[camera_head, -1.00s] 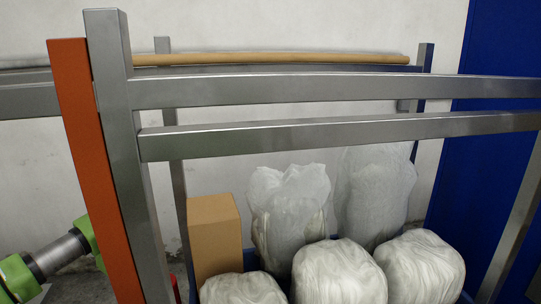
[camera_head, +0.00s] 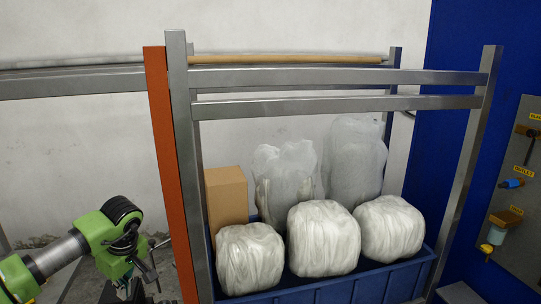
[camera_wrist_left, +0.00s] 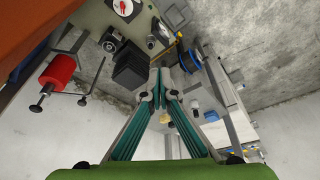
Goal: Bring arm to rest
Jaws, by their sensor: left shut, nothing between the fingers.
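My left arm comes in at the lower left of the head view, with green joints and a grey link. My left gripper (camera_head: 143,278) points down there, to the left of the rack's orange post. In the left wrist view the gripper (camera_wrist_left: 166,76) has its teal-padded fingers drawn together at the tips, shut with nothing between them. Its tips are apart from the things around them. My right gripper does not show.
A grey metal rack (camera_head: 345,103) with an orange post (camera_head: 172,180) stands beside my arm. Behind its bars, a blue crate (camera_head: 365,291) holds wrapped white bundles (camera_head: 323,238) and a cardboard box (camera_head: 226,195). A valve panel (camera_head: 515,225) is at right. The wrist view shows a red roller (camera_wrist_left: 58,70).

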